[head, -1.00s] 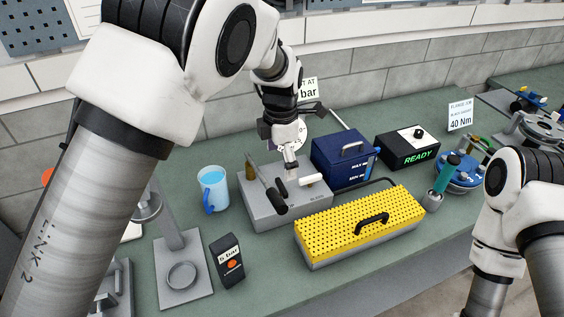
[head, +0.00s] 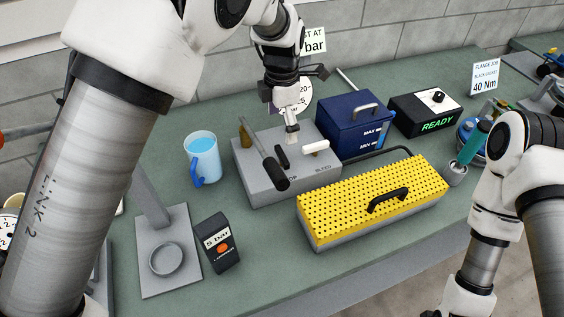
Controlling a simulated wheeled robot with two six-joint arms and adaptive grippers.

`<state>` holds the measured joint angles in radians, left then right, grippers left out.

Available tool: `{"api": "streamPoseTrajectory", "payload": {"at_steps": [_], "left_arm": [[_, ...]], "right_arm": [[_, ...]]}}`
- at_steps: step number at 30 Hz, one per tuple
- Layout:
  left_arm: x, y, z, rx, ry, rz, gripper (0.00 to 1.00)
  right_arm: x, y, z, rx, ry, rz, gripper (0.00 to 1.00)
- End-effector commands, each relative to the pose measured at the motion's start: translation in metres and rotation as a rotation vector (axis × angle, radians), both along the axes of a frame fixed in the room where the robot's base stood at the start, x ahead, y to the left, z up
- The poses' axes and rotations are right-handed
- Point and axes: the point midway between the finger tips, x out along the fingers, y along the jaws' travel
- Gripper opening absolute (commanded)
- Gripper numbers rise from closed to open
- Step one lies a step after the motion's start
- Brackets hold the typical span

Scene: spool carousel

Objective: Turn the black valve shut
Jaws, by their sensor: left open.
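The black valve (head: 282,156) is a short black lever on top of the grey pump block (head: 270,190), in front of the gauge stem. It lies slightly aslant, pointing toward the front edge where lettering ending in "OP" shows. A white valve lever (head: 316,147) marked BLEED sits to its right. A long pump handle (head: 266,160) with a black grip slants past on the left. My left gripper (head: 294,77) is open and empty. It shows above the block, overlapping the round gauge (head: 303,92), apart from the black valve. My right gripper is out of the picture.
A yellow perforated box (head: 340,208) stands at front right. A dark blue tank (head: 345,130) and a READY box (head: 425,115) are behind. Bench shows bare between jug and device.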

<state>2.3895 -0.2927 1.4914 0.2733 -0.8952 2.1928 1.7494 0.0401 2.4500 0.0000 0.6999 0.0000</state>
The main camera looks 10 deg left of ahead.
Motion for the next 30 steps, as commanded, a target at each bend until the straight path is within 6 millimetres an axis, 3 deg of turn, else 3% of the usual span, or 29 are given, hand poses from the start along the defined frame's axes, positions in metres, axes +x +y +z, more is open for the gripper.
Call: {"api": "streamPoseTrajectory", "payload": {"at_steps": [1, 3, 8, 18, 26, 27, 30], "left_arm": [[0.0, 0.0, -0.015, 0.0, 0.0, 0.0, 1.0], [0.0, 0.0, -0.02, 0.0, 0.0, 0.0, 1.0], [0.0, 0.0, -0.029, 0.001, 0.003, 0.0, 1.0], [-0.001, 0.0, -0.087, 0.0, 0.002, 0.0, 1.0], [0.0, 0.0, -0.094, -0.001, -0.001, 0.0, 1.0], [0.0, 0.0, -0.094, -0.001, -0.001, 0.0, 0.96], [0.0, 0.0, -0.094, -0.001, -0.001, 0.0, 0.61]], "right_arm": [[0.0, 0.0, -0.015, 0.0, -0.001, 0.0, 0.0], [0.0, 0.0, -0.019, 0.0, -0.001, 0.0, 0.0], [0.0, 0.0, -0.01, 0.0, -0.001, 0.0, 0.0], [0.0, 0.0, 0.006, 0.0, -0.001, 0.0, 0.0], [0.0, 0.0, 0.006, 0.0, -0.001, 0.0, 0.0], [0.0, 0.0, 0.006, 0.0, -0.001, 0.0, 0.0], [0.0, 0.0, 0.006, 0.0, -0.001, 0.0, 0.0]]}}
